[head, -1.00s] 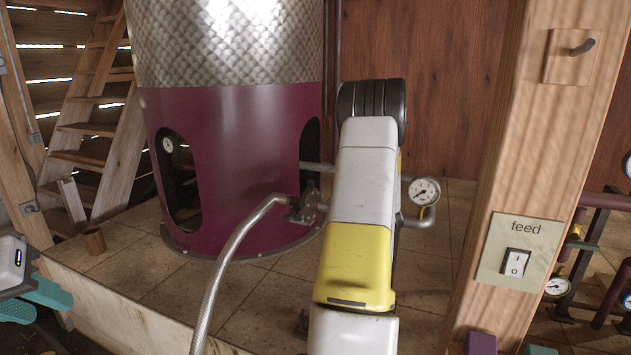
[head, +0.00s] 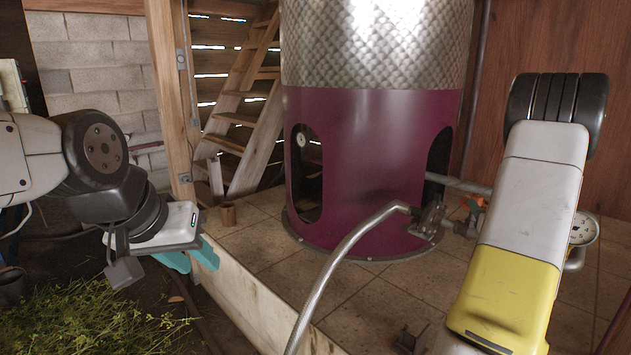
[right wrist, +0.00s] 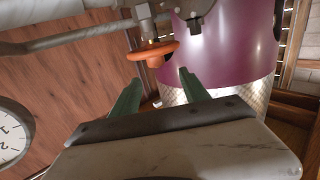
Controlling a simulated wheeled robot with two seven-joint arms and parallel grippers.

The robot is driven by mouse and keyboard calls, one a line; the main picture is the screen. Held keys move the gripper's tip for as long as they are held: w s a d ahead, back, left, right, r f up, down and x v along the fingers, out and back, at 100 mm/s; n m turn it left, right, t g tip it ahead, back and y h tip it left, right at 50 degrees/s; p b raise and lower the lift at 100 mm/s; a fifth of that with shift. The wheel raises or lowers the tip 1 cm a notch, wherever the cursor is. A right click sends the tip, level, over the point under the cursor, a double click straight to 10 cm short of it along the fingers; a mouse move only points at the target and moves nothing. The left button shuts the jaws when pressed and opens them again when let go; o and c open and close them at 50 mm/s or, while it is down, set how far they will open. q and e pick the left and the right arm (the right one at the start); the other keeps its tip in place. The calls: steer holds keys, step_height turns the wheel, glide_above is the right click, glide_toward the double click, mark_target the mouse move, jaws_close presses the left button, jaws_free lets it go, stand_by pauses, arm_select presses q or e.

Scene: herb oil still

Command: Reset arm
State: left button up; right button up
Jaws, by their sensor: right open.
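My right arm (head: 530,210) is raised at the right of the head view, and its own links hide its gripper there. In the right wrist view my right gripper (right wrist: 158,90) is open and empty, its two green fingers apart. An orange valve handle (right wrist: 153,53) lies just beyond the fingertips, not gripped; it also shows in the head view (head: 474,206). My left gripper (head: 190,256) has teal fingers that look apart and empty, beside the edge of the tiled platform at the left.
The purple still (head: 365,170) stands on the tiled platform (head: 270,245). A metal hose (head: 340,265) rises to its outlet. A gauge (head: 583,230) is partly behind my right arm.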

steer(key=s+a+r+g+y, duration=0.1)
steer(key=s+a+r+g, duration=0.15)
steer(key=a, duration=0.45)
steer(key=s+a+r+g, duration=0.1)
steer(key=a+r, duration=0.3)
steer(key=a, duration=0.3)
steer(key=s+a+r+g+y, duration=0.1)
steer(key=a+r+g, duration=0.15)
steer(key=a, duration=0.45)
steer(key=s+a+n+g+y, duration=0.3)
steer(key=s+a+g+y, duration=0.1)
steer(key=s+a, duration=1.5)
steer(key=s+y, duration=0.1)
steer(key=s, duration=0.1)
steer(key=shift+s+a+f+n+g, duration=0.2)
steer(key=shift+s+f+n+g, duration=0.1)
steer(key=shift+s+f, duration=0.1)
